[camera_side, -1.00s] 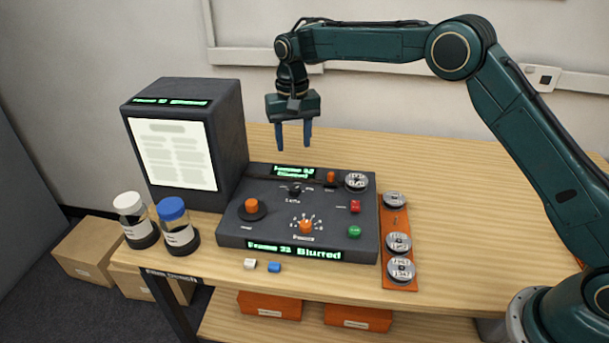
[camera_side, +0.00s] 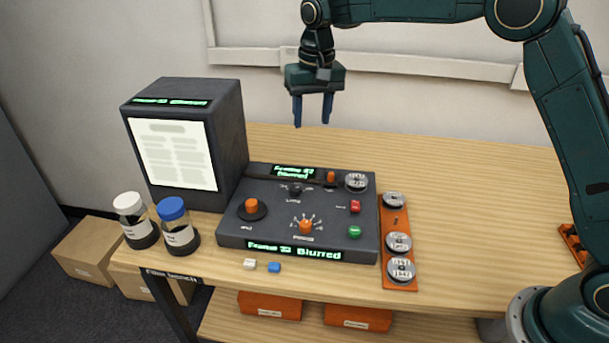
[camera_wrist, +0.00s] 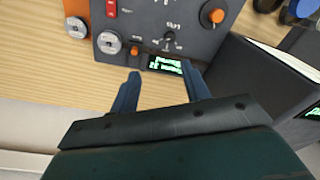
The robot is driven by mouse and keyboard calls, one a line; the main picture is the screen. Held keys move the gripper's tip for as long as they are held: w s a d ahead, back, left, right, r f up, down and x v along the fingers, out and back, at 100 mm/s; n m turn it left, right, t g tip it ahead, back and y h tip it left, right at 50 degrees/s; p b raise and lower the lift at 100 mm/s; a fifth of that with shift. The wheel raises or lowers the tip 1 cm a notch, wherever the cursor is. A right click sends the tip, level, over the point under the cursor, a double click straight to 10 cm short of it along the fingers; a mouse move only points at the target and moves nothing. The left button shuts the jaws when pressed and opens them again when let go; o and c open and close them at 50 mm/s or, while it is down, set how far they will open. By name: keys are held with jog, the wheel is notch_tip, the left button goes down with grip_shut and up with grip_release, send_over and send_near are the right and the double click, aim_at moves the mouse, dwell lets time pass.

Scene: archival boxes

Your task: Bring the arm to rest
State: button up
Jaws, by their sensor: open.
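My gripper (camera_side: 312,110) hangs above the back of the bench, fingers pointing down, apart and with nothing between them. It is clear of the dark control console (camera_side: 232,228), high behind its back edge. In the wrist view my gripper (camera_wrist: 160,88) shows two blue fingers spread apart, with wood and the console's small green display (camera_wrist: 165,65) beyond them. In the side view the console's front display (camera_side: 295,250) reads "Frame 23 Blurred". A metal reel sits at its back right corner (camera_side: 356,182).
A dark viewer box with a lit page (camera_side: 172,155) stands at the left. A white-capped jar (camera_side: 137,225) and a blue-capped jar (camera_side: 178,228) stand before it. An orange strip (camera_side: 399,220) with metal reels lies right of the console.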

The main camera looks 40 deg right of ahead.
jog(key=s+d+r+n+t, duration=0.1)
jog(key=s+d+r, duration=0.3)
jog(key=s, duration=0.5)
jog(key=s+d+r+n+t, duration=0.1)
jog(key=s+r, duration=0.6)
jog(key=s, duration=0.2)
jog(key=s+d+f+t, duration=0.1)
jog(key=s+f, duration=0.1)
jog(key=s, duration=0.8)
jog(key=s+d+f+n+t, duration=0.1)
jog(key=s+d+f, duration=0.1)
jog(key=s, duration=0.7)
jog(key=shift+s+d+f+t, duration=0.2)
jog(key=shift+s+f+t, duration=0.2)
jog(key=shift+f, duration=0.35)
